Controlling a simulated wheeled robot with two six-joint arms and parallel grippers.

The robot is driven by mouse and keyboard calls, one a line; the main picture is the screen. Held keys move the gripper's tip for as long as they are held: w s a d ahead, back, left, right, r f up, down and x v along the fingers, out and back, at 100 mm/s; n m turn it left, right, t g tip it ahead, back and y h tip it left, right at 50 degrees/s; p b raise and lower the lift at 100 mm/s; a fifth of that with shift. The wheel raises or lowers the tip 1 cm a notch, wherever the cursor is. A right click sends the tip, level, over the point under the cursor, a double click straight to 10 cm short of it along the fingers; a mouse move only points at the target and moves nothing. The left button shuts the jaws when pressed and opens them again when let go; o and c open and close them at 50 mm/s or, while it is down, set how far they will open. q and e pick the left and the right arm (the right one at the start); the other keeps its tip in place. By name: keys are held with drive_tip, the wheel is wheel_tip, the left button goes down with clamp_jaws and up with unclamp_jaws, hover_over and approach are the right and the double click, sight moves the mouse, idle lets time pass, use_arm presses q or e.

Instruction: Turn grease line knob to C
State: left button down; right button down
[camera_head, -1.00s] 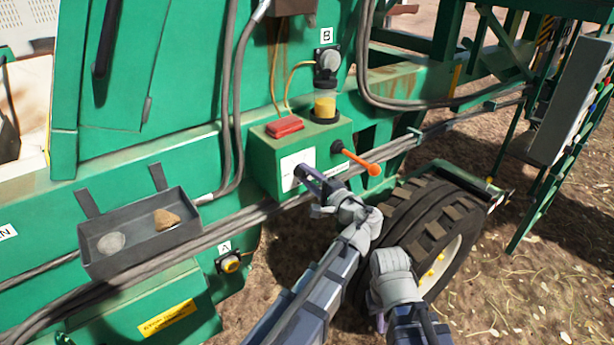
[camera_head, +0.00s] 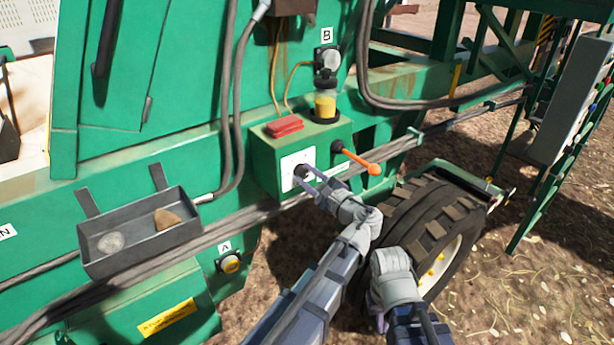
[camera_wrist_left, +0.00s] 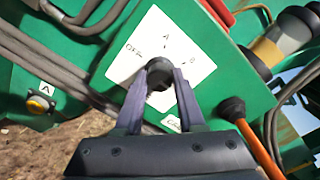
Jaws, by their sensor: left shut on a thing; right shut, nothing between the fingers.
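The dark round grease line knob (camera_wrist_left: 160,74) sits on a white dial plate (camera_wrist_left: 150,45) on the front of a green box. My left gripper (camera_wrist_left: 158,82) is shut on the knob, with a finger on either side of it. The plate shows OFF at left, A at top and B at right in the wrist view; print lower down is partly hidden by the fingers. In the head view my left gripper (camera_head: 304,174) meets the knob and hides part of it. My right gripper (camera_head: 381,322) hangs apart, shut and empty, at the lower middle.
An orange-tipped lever (camera_head: 358,160) sticks out just right of the knob. A red block (camera_head: 284,126) and a yellow grease cup (camera_head: 325,105) sit on the box. A grey tray (camera_head: 140,240) is at left. A tyre (camera_head: 430,220) stands behind my arms.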

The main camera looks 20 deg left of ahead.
use_arm(q)
drive_tip(key=shift+f, duration=0.1)
idle(0.4)
drive_tip(key=c, duration=0.5)
unclamp_jaws()
drive_tip(key=shift+s, duration=0.1)
